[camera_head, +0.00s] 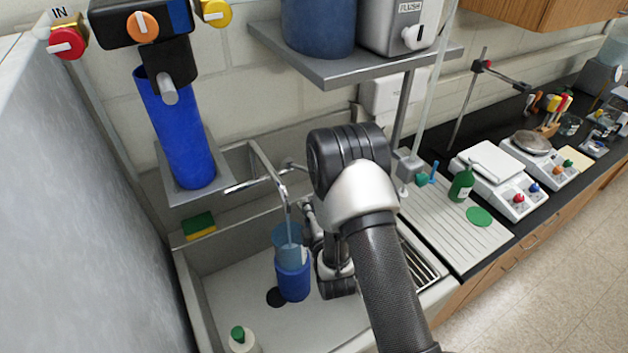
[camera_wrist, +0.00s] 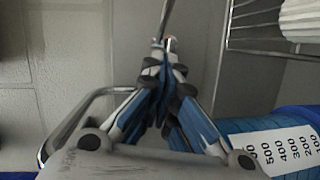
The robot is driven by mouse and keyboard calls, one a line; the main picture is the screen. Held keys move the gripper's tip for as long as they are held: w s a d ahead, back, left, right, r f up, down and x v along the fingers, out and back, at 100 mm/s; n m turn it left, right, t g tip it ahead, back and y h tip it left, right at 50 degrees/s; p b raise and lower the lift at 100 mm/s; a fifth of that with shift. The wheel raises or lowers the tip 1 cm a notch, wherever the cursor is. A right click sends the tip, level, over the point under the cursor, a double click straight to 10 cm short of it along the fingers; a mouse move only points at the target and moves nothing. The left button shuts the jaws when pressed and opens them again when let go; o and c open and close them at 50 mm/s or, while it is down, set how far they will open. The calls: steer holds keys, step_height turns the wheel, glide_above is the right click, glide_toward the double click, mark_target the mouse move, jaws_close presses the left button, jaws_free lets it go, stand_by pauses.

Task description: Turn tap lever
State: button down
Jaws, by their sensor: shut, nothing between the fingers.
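The chrome tap (camera_head: 272,178) stands at the back wall of the sink; its spout bends down over a blue container (camera_head: 292,280). A thin metal rod (camera_wrist: 165,18), apparently the tap lever, shows just beyond my fingertips in the wrist view. My gripper (camera_wrist: 167,48) is shut and empty, its tips close to the rod's end; I cannot tell whether they touch. The curved spout (camera_wrist: 75,115) runs on the left there. The blue container with its number scale (camera_wrist: 290,150) is at lower right. In the head view my arm hides most of the lever area.
The sink basin (camera_head: 225,290) holds a white bottle (camera_head: 243,341) with a green cap. A sponge (camera_head: 199,225) lies on the rim. A grey shelf (camera_head: 350,66) hangs above my arm. A draining board (camera_head: 462,236) with a green bottle (camera_head: 461,185) is at right.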

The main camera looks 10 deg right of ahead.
steer(key=w+d+f, duration=0.2)
steer(key=w, duration=0.8)
steer(key=shift+w+d+p, duration=0.2)
steer(key=shift+w+p, duration=0.1)
steer(key=shift+w, duration=0.05)
